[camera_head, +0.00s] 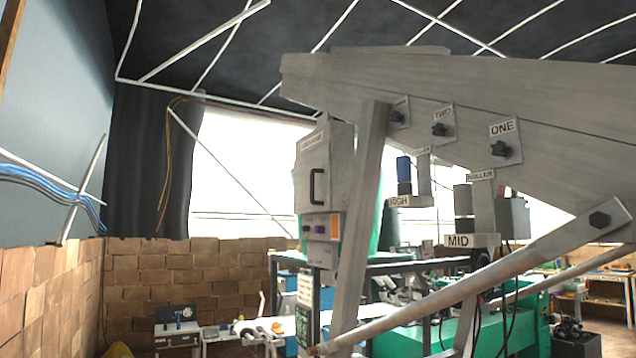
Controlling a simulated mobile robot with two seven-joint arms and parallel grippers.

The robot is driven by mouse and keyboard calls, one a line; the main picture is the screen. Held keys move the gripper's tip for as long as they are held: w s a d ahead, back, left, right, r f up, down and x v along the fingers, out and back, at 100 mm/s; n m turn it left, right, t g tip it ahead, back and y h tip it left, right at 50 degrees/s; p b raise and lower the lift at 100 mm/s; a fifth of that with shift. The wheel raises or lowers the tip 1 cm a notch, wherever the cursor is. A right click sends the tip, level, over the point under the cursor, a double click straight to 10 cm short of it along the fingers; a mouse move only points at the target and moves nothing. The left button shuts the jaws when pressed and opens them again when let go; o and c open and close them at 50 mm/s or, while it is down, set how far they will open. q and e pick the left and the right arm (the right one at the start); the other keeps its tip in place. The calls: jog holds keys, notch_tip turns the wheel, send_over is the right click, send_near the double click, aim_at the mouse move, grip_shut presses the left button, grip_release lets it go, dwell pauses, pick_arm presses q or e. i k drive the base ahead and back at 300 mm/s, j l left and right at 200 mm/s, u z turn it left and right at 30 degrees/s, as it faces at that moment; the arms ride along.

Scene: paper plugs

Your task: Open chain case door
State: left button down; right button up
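A grey box with a front door (314,160) stands left of the middle of the head view, and I take it to be the chain case. A black upright handle (317,187) sits on the lower part of the door. The door looks shut. A label (312,141) near its top is too small to read surely. Neither of my grippers shows in this view.
A grey slanted post (362,215) stands just right of the box. A large grey beam (470,100) with labelled knobs hangs above right, and a round bar (440,295) crosses below. Green machinery (480,335) stands lower right. A brick wall (190,270) is behind.

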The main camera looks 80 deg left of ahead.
aim_at(311, 192)
jog(key=u, duration=2.6)
jog(key=j+z, duration=0.15)
jog(key=z, duration=0.25)
jog(key=i+j+z, duration=0.2)
jog(key=j+z, duration=0.15)
jog(key=i+j+z, duration=0.4)
jog(key=j, duration=0.5)
jog(key=i+j+z, duration=0.1)
jog(key=j, duration=0.5)
jog(key=i+j+z, duration=0.15)
jog(key=j, duration=0.45)
